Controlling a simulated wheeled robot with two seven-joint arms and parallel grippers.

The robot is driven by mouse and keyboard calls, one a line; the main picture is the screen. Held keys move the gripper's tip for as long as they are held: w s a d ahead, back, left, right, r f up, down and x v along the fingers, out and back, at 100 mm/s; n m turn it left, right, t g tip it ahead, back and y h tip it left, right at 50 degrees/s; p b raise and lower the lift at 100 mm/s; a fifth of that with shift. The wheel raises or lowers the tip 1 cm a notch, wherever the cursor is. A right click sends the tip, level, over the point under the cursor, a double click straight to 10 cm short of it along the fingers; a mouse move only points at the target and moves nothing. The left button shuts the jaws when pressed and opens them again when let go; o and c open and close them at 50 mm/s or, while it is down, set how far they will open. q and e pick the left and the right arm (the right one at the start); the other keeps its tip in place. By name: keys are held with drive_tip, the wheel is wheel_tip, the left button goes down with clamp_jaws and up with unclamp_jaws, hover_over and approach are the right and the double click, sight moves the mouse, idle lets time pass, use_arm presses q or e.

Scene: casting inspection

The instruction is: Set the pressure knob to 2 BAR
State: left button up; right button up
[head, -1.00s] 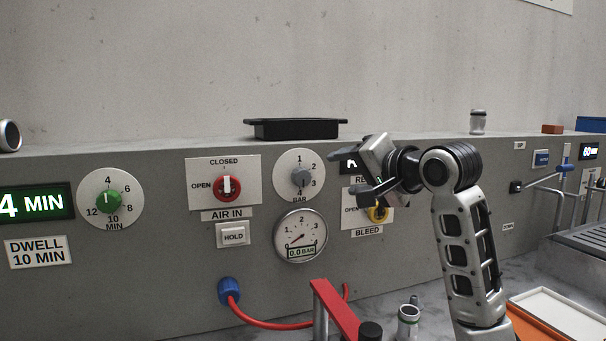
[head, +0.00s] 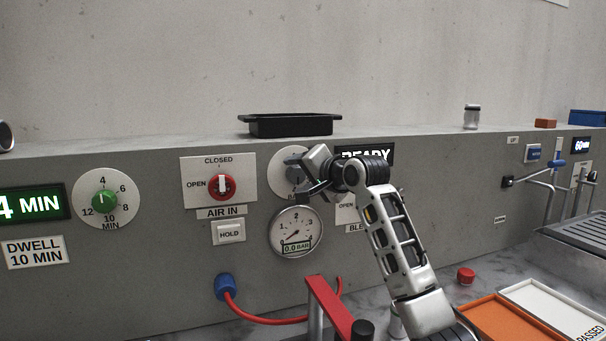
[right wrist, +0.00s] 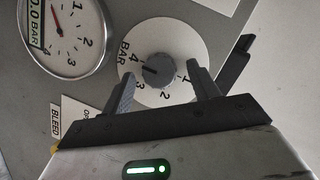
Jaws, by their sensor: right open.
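The pressure knob (right wrist: 160,68) is a grey round knob on a white dial (right wrist: 185,30) marked 1 to 4 and BAR. In the right wrist view its dark mark points between 3 and 4. My right gripper (right wrist: 164,72) is open, with one finger on each side of the knob; I cannot tell whether they touch it. In the head view my right gripper (head: 301,174) covers most of the knob and its dial (head: 277,167). The pressure gauge (head: 296,231) below reads 0.0 BAR. My left gripper is out of view.
The red AIR IN knob (head: 222,187) and HOLD button (head: 229,232) are left of the dial. The READY display (head: 365,154) and the partly hidden BLEED plate (head: 346,208) are right. A black tray (head: 290,126) sits on the ledge above. A red bar (head: 329,308) stands below.

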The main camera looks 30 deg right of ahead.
drive_tip(key=shift+c, duration=0.3)
drive_tip(key=c, duration=0.9)
